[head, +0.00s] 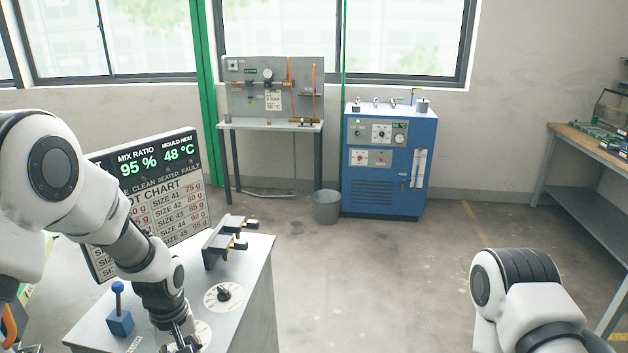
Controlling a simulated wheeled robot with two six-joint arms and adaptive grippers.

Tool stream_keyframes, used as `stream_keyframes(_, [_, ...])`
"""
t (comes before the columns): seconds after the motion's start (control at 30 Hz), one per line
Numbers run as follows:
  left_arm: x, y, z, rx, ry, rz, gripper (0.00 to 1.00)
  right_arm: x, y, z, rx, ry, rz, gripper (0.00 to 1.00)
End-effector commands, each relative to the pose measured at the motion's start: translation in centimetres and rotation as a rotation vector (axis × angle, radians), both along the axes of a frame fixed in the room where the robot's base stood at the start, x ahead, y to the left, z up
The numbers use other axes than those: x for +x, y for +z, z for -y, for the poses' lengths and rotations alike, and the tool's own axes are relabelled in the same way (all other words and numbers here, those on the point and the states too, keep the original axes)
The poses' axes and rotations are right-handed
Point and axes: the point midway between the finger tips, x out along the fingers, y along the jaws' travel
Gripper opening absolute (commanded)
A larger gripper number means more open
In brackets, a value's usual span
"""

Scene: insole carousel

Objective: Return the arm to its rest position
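My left arm comes in from the left and bends down over the grey console. My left gripper (182,342) points down near a round white dial plate at the bottom edge of the view. Its fingertips are cut off or hidden there, so I cannot tell whether it is open or shut, or whether it touches anything. My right arm shows at the lower right, over the floor. Its gripper is out of view.
The console (258,290) carries a blue block with a knob (120,318), a black dial (223,293) and a bracket (230,240). A sign board (185,190) stands behind my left arm. A blue machine (390,165), bin (327,206) and workbench (575,140) stand farther off. Middle floor is clear.

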Motion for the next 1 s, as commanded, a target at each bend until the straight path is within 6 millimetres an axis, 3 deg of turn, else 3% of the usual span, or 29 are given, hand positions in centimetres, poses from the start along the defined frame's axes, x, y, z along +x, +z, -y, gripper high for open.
stream_keyframes(0.03, [-0.7,-1.5,0.0,0.000,0.000,-0.028,0.40,0.1,-0.2,0.0,0.000,0.000,0.002,0.40])
stream_keyframes(0.27, [-4.5,-6.6,0.0,-0.002,0.002,-0.156,0.40,0.1,-0.6,0.0,0.000,0.001,0.003,0.40])
stream_keyframes(0.47, [-10.7,-11.9,0.1,-0.007,0.002,-0.295,0.40,0.1,-1.0,0.0,0.000,0.001,0.002,0.40])
stream_keyframes(0.57, [-14.9,-15.1,0.1,-0.015,-0.014,-0.357,0.40,0.1,-1.3,0.0,0.000,0.000,0.002,0.40])
stream_keyframes(0.67, [-20.8,-18.9,0.3,-0.031,-0.060,-0.405,0.40,0.1,-1.7,0.0,0.000,0.000,0.002,0.40])
stream_keyframes(0.7, [-23.6,-20.3,0.3,-0.042,-0.094,-0.411,0.40,0.1,-1.9,0.0,0.000,0.000,0.002,0.40])
stream_keyframes(0.8, [-29.5,-22.4,0.5,-0.066,-0.221,-0.355,0.40,0.1,-2.2,0.0,0.000,0.000,0.002,0.40])
stream_keyframes(0.87, [-30.1,-22.4,0.4,-0.065,-0.301,-0.270,0.40,0.1,-2.1,0.0,0.000,0.000,0.002,0.40])
stream_keyframes(1.0, [-27.6,-21.8,0.3,-0.030,-0.451,-0.062,0.40,0.1,-2.0,0.0,0.000,0.000,0.002,0.40])
